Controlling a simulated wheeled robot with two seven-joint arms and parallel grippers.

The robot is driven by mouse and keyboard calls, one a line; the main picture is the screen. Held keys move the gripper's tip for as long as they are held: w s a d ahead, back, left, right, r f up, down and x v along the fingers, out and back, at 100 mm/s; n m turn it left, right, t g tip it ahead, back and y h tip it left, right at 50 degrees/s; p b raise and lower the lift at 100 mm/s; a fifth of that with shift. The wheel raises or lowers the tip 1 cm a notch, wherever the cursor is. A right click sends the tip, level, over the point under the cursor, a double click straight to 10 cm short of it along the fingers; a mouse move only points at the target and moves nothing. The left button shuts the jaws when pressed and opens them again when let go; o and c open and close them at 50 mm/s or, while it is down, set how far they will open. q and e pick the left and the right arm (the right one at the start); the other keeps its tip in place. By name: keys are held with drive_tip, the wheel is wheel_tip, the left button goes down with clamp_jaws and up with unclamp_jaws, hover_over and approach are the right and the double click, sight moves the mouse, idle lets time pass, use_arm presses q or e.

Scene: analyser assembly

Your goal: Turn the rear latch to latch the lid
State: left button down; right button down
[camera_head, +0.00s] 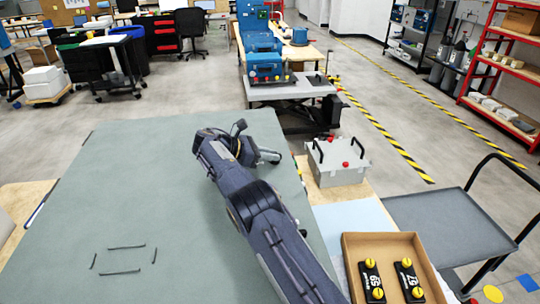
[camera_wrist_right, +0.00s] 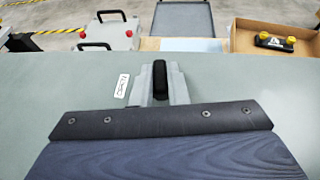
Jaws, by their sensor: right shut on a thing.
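My right gripper (camera_head: 268,156) is at the end of my dark arm, low over the grey-green bench top (camera_head: 150,190). In the right wrist view, a narrow black upright piece (camera_wrist_right: 160,80) stands in the middle of a pale grey bracket-like part (camera_wrist_right: 178,88), just beyond a dark plate with screws. My right gripper is shut on this black piece, but whether it is the rear latch I cannot tell. The lid and the latch's angle cannot be made out. My left gripper is not in view.
A grey box with black handles and red knobs (camera_head: 338,163) stands beyond the bench's right edge. A cardboard tray (camera_head: 350,262) holds two black parts with yellow knobs. A grey cart (camera_head: 450,222) stands at right.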

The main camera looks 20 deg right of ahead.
drive_tip(key=shift+d+r, duration=0.1)
idle(0.5)
drive_tip(key=c, duration=1.4)
unclamp_jaws()
drive_tip(key=shift+c, duration=0.2)
drive_tip(key=shift+r, duration=0.5)
wheel_tip(320, 180, up, 2)
drive_tip(key=shift+r+b, duration=0.1)
drive_tip(key=shift+b, duration=0.2)
drive_tip(key=s+a+r+b, duration=0.3)
drive_tip(key=s+r, duration=0.2)
drive_tip(key=s, duration=0.1)
drive_tip(key=s+a+r+b, duration=0.3)
drive_tip(key=s+r, duration=0.1)
drive_tip(key=s, duration=0.2)
drive_tip(key=shift+s+r, duration=0.35)
